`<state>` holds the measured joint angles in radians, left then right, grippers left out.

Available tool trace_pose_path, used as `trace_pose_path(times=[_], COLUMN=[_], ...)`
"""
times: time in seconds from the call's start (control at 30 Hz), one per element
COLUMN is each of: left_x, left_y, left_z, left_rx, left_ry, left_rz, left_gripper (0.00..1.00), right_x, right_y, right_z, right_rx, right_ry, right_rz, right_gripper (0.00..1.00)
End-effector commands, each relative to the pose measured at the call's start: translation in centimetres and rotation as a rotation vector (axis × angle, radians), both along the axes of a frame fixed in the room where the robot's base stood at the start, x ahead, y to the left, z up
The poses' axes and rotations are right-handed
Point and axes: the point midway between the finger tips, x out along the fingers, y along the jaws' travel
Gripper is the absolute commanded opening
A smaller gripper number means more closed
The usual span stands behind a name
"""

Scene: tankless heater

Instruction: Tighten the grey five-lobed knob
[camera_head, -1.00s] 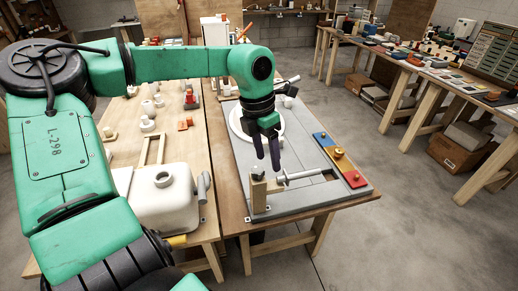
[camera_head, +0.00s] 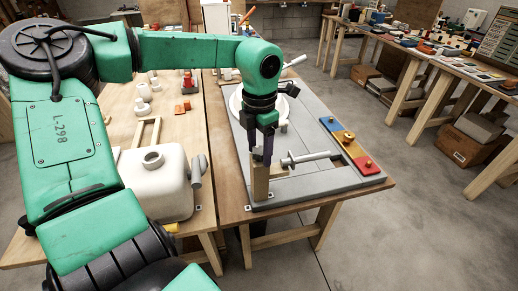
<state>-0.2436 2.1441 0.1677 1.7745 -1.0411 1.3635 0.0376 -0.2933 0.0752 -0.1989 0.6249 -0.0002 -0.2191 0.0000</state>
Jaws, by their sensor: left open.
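The grey knob (camera_head: 258,154) sits on top of a wooden block (camera_head: 261,184) at the near left of a grey board (camera_head: 311,185). It is small and mostly hidden by my fingers, so its lobes cannot be made out. My left gripper (camera_head: 262,157) points down over the block, open, with its dark fingers around the knob's place. I cannot tell whether they touch it. My right gripper is not in view.
A grey lever (camera_head: 312,157) lies just right of the fingers. A white tank (camera_head: 158,185) stands on the left table.

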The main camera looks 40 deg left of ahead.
Motion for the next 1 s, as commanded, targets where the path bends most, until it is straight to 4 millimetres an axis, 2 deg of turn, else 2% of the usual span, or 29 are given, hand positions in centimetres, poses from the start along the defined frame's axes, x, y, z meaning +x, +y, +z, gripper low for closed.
trace_pose_path(times=[0.17,0.27,0.33,0.47,0.53,0.7,0.8,1.0], left_x=[0.0,0.0,0.0,0.01,0.01,0.01,0.03,0.05], left_y=[0.0,0.0,0.01,0.01,0.0,-0.02,-0.03,-0.02], left_z=[0.11,0.11,0.11,0.13,0.16,0.19,0.14,0.07], left_rx=[0.0,0.0,0.0,0.0,-0.001,-0.001,-0.001,0.0], left_ry=[0.0,0.0,0.0,0.0,0.0,0.0,-0.001,-0.001], left_rz=[0.0,0.0,0.0,-0.003,-0.057,-0.445,-0.613,-0.653], left_gripper=[0.62,0.28,0.01,0.0,0.0,0.0,0.0,0.0], right_x=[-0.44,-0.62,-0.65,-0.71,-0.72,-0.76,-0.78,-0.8], right_y=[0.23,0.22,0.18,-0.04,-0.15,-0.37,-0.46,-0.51], right_z=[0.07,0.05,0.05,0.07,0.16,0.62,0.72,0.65], right_rx=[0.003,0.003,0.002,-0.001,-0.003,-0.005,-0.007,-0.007], right_ry=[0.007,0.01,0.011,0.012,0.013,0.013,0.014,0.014], right_rz=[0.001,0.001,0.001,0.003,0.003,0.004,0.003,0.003], right_gripper=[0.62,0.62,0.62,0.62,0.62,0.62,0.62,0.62])
